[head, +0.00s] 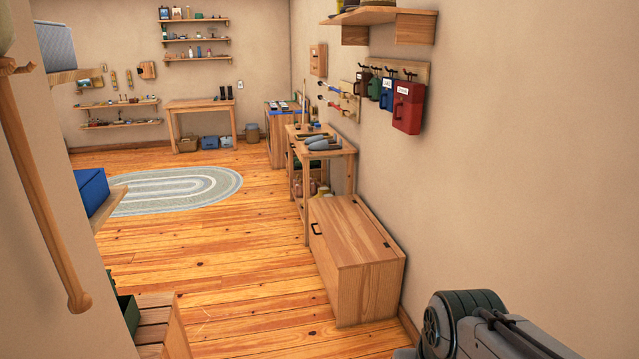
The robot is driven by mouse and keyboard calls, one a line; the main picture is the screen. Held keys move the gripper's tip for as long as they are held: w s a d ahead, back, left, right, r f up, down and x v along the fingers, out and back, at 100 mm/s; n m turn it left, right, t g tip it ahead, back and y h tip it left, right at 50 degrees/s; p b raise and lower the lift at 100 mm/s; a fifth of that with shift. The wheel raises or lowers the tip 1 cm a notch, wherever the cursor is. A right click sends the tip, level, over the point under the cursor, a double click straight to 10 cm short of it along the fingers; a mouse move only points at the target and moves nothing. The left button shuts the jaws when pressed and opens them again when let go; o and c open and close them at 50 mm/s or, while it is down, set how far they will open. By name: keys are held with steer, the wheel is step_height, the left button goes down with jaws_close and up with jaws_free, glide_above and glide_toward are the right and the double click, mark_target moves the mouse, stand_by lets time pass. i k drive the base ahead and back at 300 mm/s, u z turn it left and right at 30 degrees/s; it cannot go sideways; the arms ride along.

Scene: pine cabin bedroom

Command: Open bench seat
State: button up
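The bench (352,256) is a light wooden box standing against the right wall. Its flat seat lid (350,228) is shut, and a small dark handle (317,229) sits on its left front side near the top. Small dark hinge-like marks show on the lid toward the wall. Part of my arm shows at the bottom right, in front of and to the right of the bench and apart from it. My gripper is not in view.
A wooden side table (343,153) with grey items stands just behind the bench. Red, blue and green containers hang on the right wall above. A slatted wooden piece (160,330) and shelves line the left. The plank floor (230,270) between is clear, with an oval rug (175,190) beyond.

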mark_target(350, 238)
steer(key=i, duration=2.15)
steer(key=u, duration=1.1)
steer(key=i, duration=1.55)
steer(key=z, duration=1.25)
